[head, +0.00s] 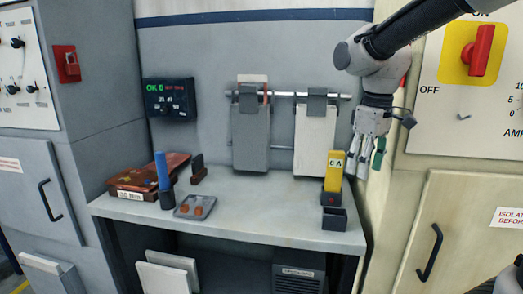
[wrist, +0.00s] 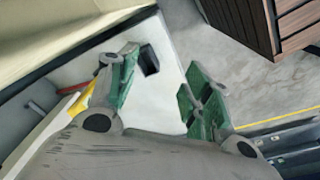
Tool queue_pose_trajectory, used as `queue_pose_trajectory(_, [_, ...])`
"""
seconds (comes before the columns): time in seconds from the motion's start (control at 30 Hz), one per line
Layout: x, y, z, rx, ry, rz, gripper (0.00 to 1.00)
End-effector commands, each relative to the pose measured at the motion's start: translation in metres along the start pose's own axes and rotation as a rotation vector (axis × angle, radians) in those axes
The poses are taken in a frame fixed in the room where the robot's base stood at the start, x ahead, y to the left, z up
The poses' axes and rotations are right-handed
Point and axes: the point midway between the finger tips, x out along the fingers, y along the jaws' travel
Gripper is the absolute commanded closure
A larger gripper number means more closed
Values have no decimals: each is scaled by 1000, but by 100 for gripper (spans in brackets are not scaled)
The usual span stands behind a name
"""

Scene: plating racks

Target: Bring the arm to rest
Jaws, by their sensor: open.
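My gripper (head: 363,160) hangs from my arm at the right of the head view, fingers pointing down. It is above the right end of the grey bench (head: 270,190), just right of a yellow and black tool (head: 334,171). In the wrist view my gripper (wrist: 160,85) shows two green-padded fingers spread apart with nothing between them. The bench top shows below and between them in that view (wrist: 168,95). The arm reaches in from the upper right.
A small dark box (head: 334,219) stands at the bench's right front. Two plates (head: 250,140) (head: 315,140) hang from a rail. A blue-handled tool (head: 163,172), a small tray (head: 195,207) and a brown case (head: 130,182) are on the left. A red rotary switch (head: 482,50) is on the right cabinet.

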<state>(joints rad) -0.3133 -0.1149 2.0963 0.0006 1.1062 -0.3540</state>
Motion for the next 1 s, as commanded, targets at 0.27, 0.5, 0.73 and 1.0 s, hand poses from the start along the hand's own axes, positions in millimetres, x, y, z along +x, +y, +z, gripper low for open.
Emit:
queue_pose_trajectory(0.27, [4,-5,106,417,116,37,50])
queue_pose_trajectory(0.5, [9,-17,189,611,243,89,50])
queue_pose_trajectory(0.73, [-6,-14,204,664,310,123,50])
queue_pose_trajectory(1.0, [-5,-13,204,662,307,123,50])
